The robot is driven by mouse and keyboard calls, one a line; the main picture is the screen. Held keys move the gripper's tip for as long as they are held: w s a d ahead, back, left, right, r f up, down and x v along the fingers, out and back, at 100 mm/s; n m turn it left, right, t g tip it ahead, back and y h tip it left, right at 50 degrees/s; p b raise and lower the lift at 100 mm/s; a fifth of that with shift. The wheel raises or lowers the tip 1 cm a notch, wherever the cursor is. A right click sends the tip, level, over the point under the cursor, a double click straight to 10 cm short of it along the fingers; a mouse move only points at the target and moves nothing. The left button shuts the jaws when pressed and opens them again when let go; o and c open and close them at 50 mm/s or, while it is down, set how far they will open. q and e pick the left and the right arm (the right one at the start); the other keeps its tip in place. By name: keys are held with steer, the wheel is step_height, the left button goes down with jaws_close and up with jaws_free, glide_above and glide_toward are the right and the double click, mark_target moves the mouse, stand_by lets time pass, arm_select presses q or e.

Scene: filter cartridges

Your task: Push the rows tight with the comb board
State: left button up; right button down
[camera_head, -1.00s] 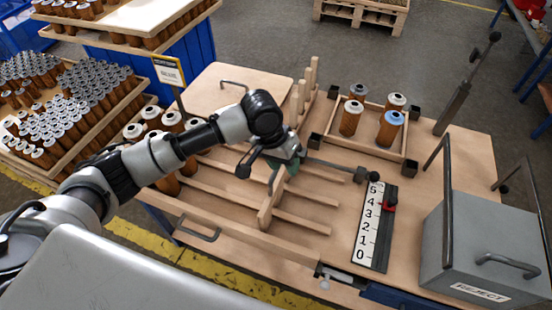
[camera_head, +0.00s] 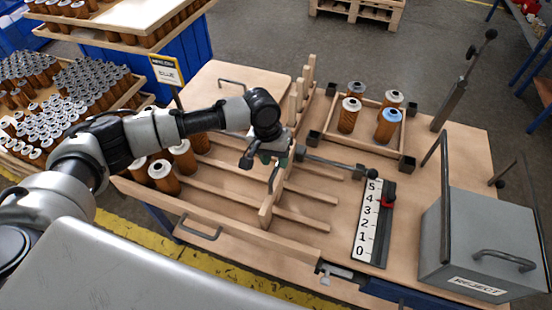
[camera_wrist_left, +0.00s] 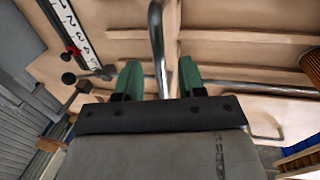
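The comb board (camera_head: 266,217) is a pale wooden board standing crosswise over the slatted rack (camera_head: 230,185), with a grey bar handle (camera_head: 273,180). My left gripper (camera_head: 276,153), with green fingers, is at the handle. In the left wrist view the left gripper (camera_wrist_left: 160,80) has its fingers apart, with the metal handle (camera_wrist_left: 156,40) seen between them and a gap on each side. Orange-brown cartridges (camera_head: 162,178) with pale tops stand at the left end of the rack lanes, partly behind my arm. The lanes between them and the board look empty where visible. My right gripper is out of view.
A tray (camera_head: 360,150) with several cartridges, one blue-topped, stands behind. A numbered scale (camera_head: 366,222) with a red marker and a grey REJECT box (camera_head: 480,240) are at the right. Wooden posts (camera_head: 301,92) rise at the rack's back.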

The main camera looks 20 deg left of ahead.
arm_select(q)
steer(key=shift+d+f, duration=0.15)
steer(key=shift+f, duration=0.55)
jaws_close()
steer(key=a, duration=2.2)
steer(key=w+a, duration=0.1)
steer(key=a, duration=1)
steer(key=shift+w+a+r, duration=0.1)
steer(key=shift+a, duration=0.2)
